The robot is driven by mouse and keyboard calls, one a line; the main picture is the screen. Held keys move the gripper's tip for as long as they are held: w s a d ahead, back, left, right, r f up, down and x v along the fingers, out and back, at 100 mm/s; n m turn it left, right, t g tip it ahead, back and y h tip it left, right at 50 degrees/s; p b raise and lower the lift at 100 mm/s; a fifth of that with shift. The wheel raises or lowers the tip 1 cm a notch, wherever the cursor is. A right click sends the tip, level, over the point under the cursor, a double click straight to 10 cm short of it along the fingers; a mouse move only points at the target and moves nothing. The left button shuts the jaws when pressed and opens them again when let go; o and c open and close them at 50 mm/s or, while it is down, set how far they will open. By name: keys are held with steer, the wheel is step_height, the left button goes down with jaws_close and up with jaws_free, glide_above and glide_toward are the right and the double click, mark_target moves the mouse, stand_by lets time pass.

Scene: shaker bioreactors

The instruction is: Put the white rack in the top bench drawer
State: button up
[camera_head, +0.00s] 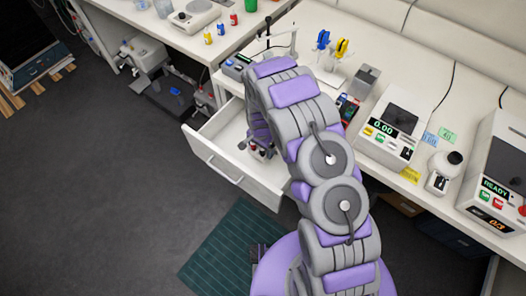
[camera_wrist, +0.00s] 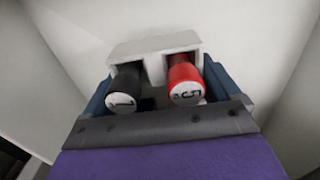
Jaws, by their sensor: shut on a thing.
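The white rack (camera_wrist: 155,46) is between the dark blue fingers of my gripper (camera_wrist: 158,90) in the wrist view. My gripper is shut on it. The rack holds a black-bodied tube (camera_wrist: 126,82) and a red-bodied tube (camera_wrist: 184,76), both with white marked ends facing the camera. In the head view the bench drawer (camera_head: 222,163) is pulled open, and my gripper (camera_head: 258,148) is down inside its opening. Pale walls surround the rack in the wrist view. I cannot tell whether the rack touches the drawer floor. My arm hides part of the drawer.
The white bench (camera_head: 290,38) above the drawer carries a balance-like device (camera_head: 392,125), a white bottle (camera_head: 445,163) and a stand with blue and yellow clips (camera_head: 333,48). Dark floor (camera_head: 100,180) lies open to the left. A green mat (camera_head: 225,250) lies below the drawer.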

steer(key=shift+a+f, duration=0.5)
steer(key=shift+f, duration=0.3)
steer(key=shift+d+f+b, duration=0.2)
steer(key=shift+f, duration=0.4)
steer(key=shift+d+f+b, duration=0.15)
steer(key=shift+f+b, duration=0.05)
steer(key=shift+f, duration=0.4)
steer(key=shift+d+f, duration=0.25)
steer(key=shift+d, duration=0.05)
steer(key=shift+w+d+r, duration=0.1)
steer(key=shift+d, duration=0.1)
steer(key=o, duration=0.7)
steer(key=shift+a, duration=0.25)
steer(key=shift+c, duration=0.2)
steer(key=shift+o, duration=0.8)
steer(key=shift+a, duration=0.4)
steer(key=shift+d, duration=0.3)
steer(key=shift+d+r, duration=0.15)
steer(key=shift+r, duration=0.15)
steer(key=r+p, duration=0.2)
steer(key=r, duration=0.9)
steer(key=shift+a+p, duration=0.2)
steer(key=shift+p, duration=0.1)
steer(key=shift+d+r, duration=0.2)
steer(key=shift+r, duration=0.1)
